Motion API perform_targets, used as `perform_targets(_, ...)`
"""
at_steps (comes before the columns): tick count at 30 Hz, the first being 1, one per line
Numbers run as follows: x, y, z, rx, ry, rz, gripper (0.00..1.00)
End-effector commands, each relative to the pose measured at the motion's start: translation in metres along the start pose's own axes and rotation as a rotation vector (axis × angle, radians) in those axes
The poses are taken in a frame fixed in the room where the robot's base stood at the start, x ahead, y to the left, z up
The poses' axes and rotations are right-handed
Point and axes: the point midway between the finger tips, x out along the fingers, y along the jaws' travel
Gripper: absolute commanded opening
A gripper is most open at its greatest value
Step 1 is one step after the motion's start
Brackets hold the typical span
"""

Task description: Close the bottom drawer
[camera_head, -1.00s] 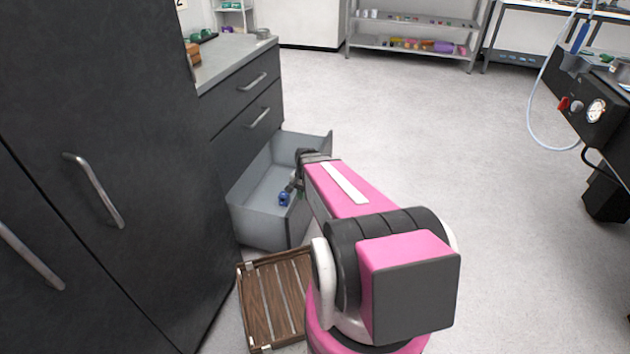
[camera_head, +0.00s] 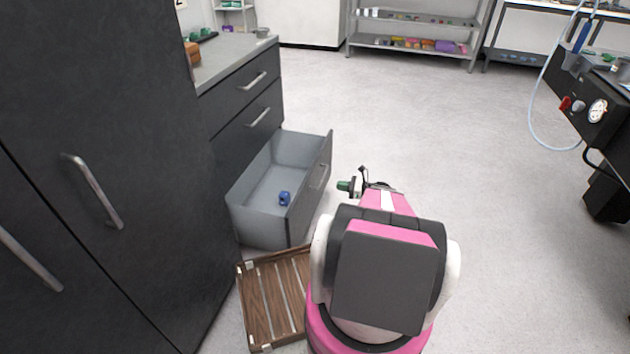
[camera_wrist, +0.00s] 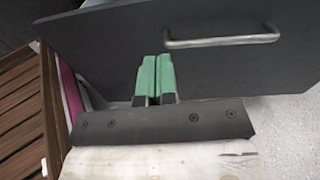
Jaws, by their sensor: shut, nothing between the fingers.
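The bottom drawer (camera_head: 250,218) stands pulled out from the dark cabinet, with a grey inside and a dark front panel (camera_head: 318,178). A small blue object (camera_head: 284,198) lies inside it. My gripper (camera_head: 343,186) is outside the drawer, to the right of its front panel, with green fingertips turned towards it. In the wrist view my gripper (camera_wrist: 156,78) is shut and empty, its two green fingers side by side. The drawer front (camera_wrist: 110,50) fills the view ahead, and its metal handle (camera_wrist: 222,41) is to the right of the fingers. I cannot tell whether the fingertips touch the panel.
A slatted wooden rack (camera_head: 272,300) lies on the floor below the drawer, left of my base. Two upper drawers (camera_head: 250,85) are shut. A tall cabinet (camera_head: 100,120) stands at the left. The floor to the right (camera_head: 470,150) is clear.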

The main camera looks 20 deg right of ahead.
Motion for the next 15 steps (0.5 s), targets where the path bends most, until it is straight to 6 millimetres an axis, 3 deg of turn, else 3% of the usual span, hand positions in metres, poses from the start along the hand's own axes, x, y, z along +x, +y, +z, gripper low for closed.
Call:
perform_targets(3, -0.012, -0.008, -0.004, 0.032, -0.045, -0.039, 0.0)
perform_targets(6, -0.01, -0.009, -0.004, 0.039, -0.055, -0.046, 0.0)
perform_targets(15, 0.035, -0.011, -0.001, 0.037, -0.054, -0.042, 0.0)
